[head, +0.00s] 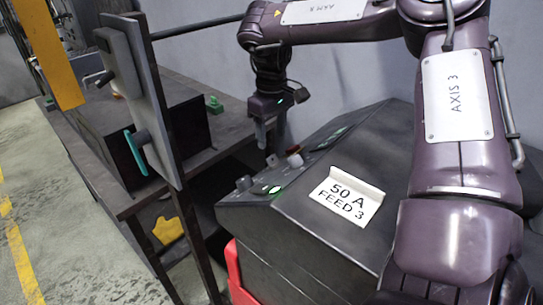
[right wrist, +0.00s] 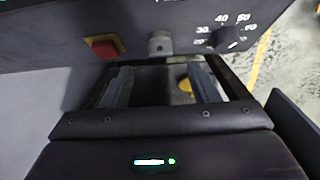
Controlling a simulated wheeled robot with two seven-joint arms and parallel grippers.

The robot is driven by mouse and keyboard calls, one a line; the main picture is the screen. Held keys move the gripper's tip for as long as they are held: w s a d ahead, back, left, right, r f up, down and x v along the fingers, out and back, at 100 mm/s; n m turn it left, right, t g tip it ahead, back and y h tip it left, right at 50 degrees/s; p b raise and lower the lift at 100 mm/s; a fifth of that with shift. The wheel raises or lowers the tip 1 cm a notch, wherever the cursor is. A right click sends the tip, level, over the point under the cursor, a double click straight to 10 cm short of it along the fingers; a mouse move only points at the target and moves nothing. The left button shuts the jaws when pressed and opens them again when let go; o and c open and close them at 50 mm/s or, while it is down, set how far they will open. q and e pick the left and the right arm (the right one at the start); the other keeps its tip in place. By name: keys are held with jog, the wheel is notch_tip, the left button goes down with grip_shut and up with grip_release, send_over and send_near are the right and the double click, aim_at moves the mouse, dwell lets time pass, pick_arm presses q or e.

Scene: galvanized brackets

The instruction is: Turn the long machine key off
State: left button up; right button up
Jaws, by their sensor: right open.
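A small grey key-like piece (right wrist: 159,43) stands on the machine's dark control panel (right wrist: 270,18), between a red button (right wrist: 103,46) and a numbered dial (right wrist: 228,38). In the head view this grey piece (head: 272,160) is small, and I cannot tell which way it is turned. My right gripper (head: 264,142) is above it and close by; the gap is hard to judge. In the right wrist view my right gripper (right wrist: 160,70) is open and empty, its two fingers apart and pointing toward the grey piece. My left gripper is out of view.
The machine top bears a "50 A FEED 3" plate (head: 346,201) and a green-lit control (head: 275,189). An upright grey panel (head: 142,95) with a teal handle (head: 137,150) stands left, before a dark workbench (head: 125,205). A yellow post (head: 50,50) is farther left, by open floor.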

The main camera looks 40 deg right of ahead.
aim_at(272, 158)
notch_tip(272, 158, down, 6)
jog(key=shift+s+r+p, duration=0.1)
jog(key=shift+p, duration=0.6)
jog(key=shift+f, duration=0.5)
jog(key=c, duration=1)
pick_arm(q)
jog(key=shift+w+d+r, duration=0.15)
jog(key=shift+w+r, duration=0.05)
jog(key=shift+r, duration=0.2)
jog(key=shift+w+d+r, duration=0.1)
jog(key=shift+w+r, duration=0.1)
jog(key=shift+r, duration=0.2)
